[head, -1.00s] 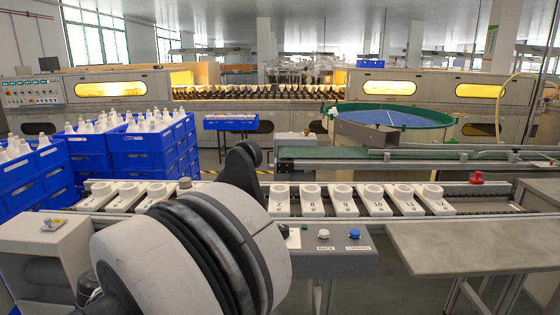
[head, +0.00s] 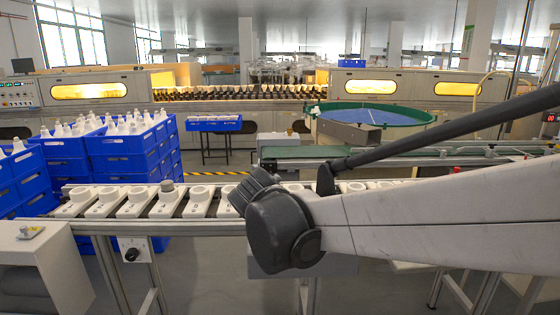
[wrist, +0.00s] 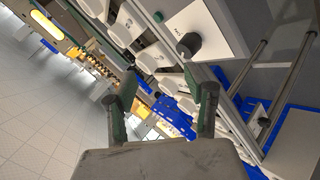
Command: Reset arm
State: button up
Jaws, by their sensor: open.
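My gripper (wrist: 165,98) shows in the wrist view with its two dark green fingers spread apart and nothing between them. Beyond the fingers, the wrist view shows the line of white holders (wrist: 147,58) and a control box with a black knob (wrist: 188,44), all tilted. In the head view my arm spans the right half and the gripper itself is not seen. The row of white holders (head: 140,200) runs along the conveyor, partly hidden behind my arm.
Stacked blue crates (head: 130,155) with white bulbs stand at the left. A round green-rimmed table (head: 375,116) and a green belt (head: 300,152) lie behind my arm. A grey cabinet (head: 40,265) is at the lower left. Open floor (head: 205,265) shows below the conveyor.

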jog(key=s+d+m+g, duration=0.2)
jog(key=s+d+m, duration=0.4)
jog(key=s+d, duration=0.9)
jog(key=s+d+f+m+g, duration=0.1)
jog(key=s+d+f+m, duration=0.25)
jog(key=s, duration=0.25)
jog(key=s+d+f+m+g, duration=0.1)
jog(key=s+d+f+m, duration=0.25)
jog(key=s, duration=0.35)
notch_tip(320, 180, up, 18)
jog(key=n+p, duration=0.1)
jog(key=p, duration=1.6)
jog(key=shift+w+d+t+y, duration=0.25)
jog(key=shift+w+t+y, duration=0.05)
jog(key=shift+f, duration=0.15)
jog(key=shift+c, duration=0.5)
